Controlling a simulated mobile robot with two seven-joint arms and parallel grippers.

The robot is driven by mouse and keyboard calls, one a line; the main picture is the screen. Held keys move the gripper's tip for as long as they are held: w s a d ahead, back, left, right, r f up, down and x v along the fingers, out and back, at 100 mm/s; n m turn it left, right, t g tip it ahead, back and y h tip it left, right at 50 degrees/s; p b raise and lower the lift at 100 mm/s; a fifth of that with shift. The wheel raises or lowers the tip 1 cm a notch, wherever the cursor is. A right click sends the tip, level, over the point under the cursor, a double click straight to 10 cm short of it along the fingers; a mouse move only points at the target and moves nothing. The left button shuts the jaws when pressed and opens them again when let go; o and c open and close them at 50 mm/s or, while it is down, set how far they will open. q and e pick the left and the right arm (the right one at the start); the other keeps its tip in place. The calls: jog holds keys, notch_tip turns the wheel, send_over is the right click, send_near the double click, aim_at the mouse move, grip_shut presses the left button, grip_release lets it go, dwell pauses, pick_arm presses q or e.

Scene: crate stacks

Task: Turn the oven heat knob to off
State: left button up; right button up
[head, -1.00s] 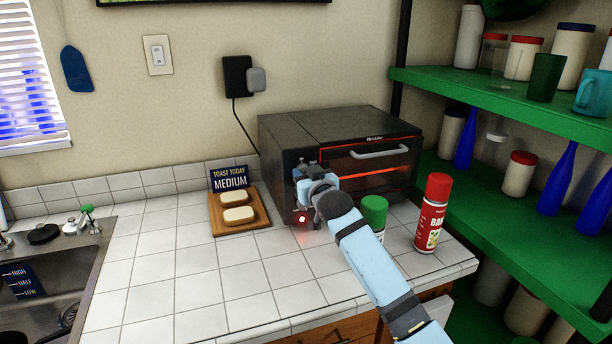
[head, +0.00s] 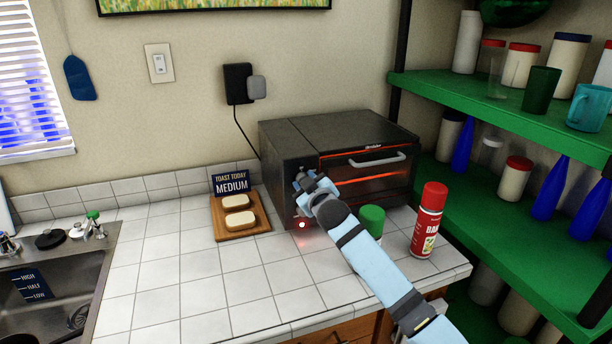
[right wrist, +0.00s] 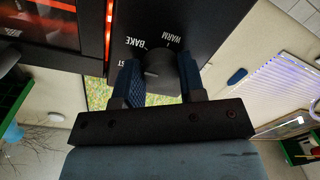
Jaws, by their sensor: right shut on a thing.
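The black toaster oven (head: 291,133) stands on the tiled counter, its window glowing orange. My right gripper (head: 304,184) is at the left part of its front and covers the knob in the head view. In the right wrist view, my right gripper (right wrist: 160,80) is shut on the dark heat knob (right wrist: 160,62), one blue finger on each side. The panel around the knob reads BAKE and WARM, with another word partly hidden by a finger. The knob's pointer cannot be made out. My left gripper is not in view.
A wooden board (head: 238,235) with bread slices and a sign (head: 231,183) reading TOAST TODAY MEDIUM lie left of the oven. A green-capped can (head: 371,218) and a red spray can (head: 428,220) stand close by my right arm. Green shelves (head: 470,190) border the right.

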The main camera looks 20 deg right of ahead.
jog(key=n+p, duration=0.3)
jog(key=n, duration=0.3)
jog(key=n+h+p, duration=0.1)
jog(key=n+p, duration=0.2)
jog(key=n, duration=0.2)
jog(key=n+p, duration=0.4)
jog(key=n, duration=0.2)
jog(key=shift+r+n+h, duration=0.25)
jog(key=shift+n+h, duration=0.05)
dwell(0.5)
jog(key=o, duration=0.9)
jog(key=s, duration=0.4)
jog(key=s+b, duration=0.1)
jog(key=s, duration=0.8)
jog(key=shift+s+r, duration=0.25)
jog(key=shift+s, duration=0.15)
